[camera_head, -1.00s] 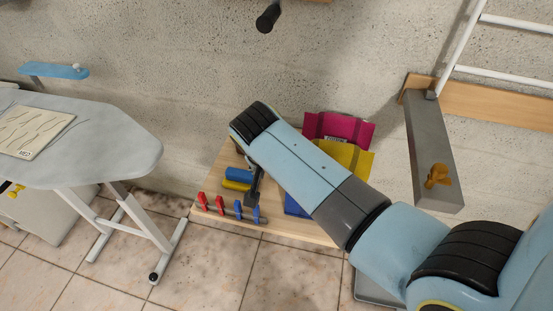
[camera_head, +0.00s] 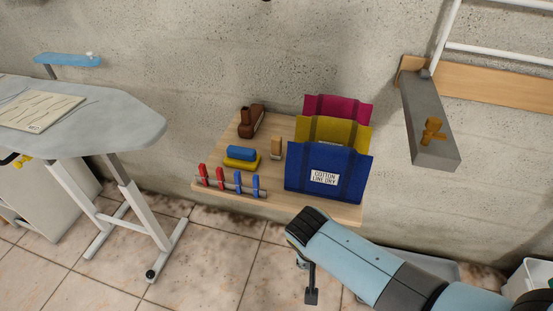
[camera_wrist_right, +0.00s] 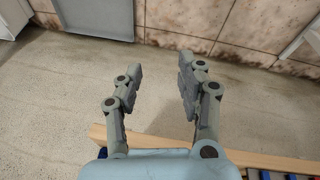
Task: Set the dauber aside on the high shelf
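A small tan block with a dark lower end (camera_head: 276,148) stands on the low wooden shelf (camera_head: 293,211); a brown blocky piece with a raised end (camera_head: 251,121) stands behind it. I cannot tell for certain which is the dauber. The light blue ledge (camera_head: 68,60) is at upper left, with a small white thing on it; I cannot tell if it is the high shelf. My right gripper (camera_head: 311,292) is below and in front of the wooden shelf. The right wrist view shows its fingers (camera_wrist_right: 160,82) apart, with nothing between them. My left gripper is not in view.
Blue, yellow and magenta bags (camera_head: 325,170) fill the wooden shelf's right side. Red and blue pegs (camera_head: 230,182) line its front; blue and yellow blocks (camera_head: 241,157) lie behind. An ironing board (camera_head: 120,118) stands left. A grey beam (camera_head: 428,125) juts out at right.

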